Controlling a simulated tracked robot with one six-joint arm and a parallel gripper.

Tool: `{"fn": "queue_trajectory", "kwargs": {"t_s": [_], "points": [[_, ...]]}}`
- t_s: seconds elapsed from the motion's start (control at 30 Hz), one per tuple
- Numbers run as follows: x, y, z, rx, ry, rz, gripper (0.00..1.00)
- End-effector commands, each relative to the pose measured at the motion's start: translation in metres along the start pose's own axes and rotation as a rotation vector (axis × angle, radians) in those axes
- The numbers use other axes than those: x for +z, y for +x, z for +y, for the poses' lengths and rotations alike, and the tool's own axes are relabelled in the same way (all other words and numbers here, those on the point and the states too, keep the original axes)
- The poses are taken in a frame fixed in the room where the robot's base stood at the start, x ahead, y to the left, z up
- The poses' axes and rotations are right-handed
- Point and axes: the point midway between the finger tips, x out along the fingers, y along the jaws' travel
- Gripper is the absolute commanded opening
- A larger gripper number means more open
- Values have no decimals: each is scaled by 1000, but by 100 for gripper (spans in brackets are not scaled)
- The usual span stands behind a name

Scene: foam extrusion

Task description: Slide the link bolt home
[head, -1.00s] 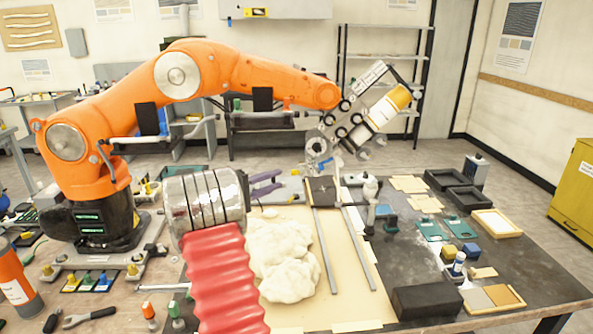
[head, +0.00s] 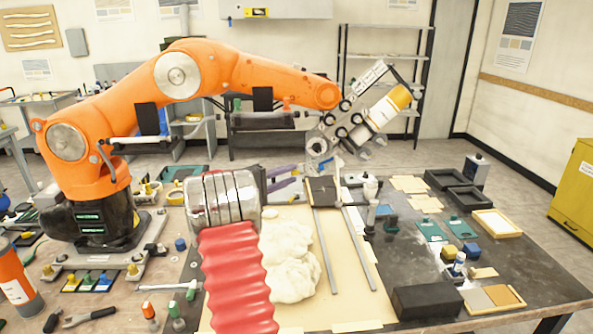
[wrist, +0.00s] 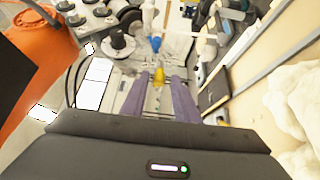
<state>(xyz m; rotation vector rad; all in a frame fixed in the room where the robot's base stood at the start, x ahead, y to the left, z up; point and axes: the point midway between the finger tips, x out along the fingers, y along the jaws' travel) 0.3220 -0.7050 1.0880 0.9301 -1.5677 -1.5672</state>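My gripper (head: 296,177) is in the middle of the head view, left of the orange arm's tool head. Its two purple fingers are apart in the wrist view (wrist: 159,98), with nothing clasped between them. A small yellow-topped piece (wrist: 159,77) shows between the fingertips, with a thin metal part below it. I cannot tell whether this is the link bolt or whether the fingers touch it. A blue part (wrist: 155,43) lies beyond it. The tool head (head: 322,147) hangs from the orange arm (head: 240,72). No bolt is clearly visible in the head view.
A cartridge (head: 388,108) is tilted on the tool head. Below are a dark block (head: 321,190) and two metal rails (head: 325,250) on a pale board. White foam (head: 290,265) lies beside my red sleeve. Dark trays (head: 468,199) and a black block (head: 427,300) sit at the right.

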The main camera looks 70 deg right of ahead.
Motion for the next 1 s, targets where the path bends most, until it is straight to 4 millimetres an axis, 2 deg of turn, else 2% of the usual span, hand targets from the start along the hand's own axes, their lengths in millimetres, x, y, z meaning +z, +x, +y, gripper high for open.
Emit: {"fn": "queue_trajectory", "kwargs": {"t_s": [0.07,0.37,1.0], "points": [[0,0,0,0,0,0,22],[0,0,0,0,0,0,1],[-11,7,-2,-2,0,0,0]]}}
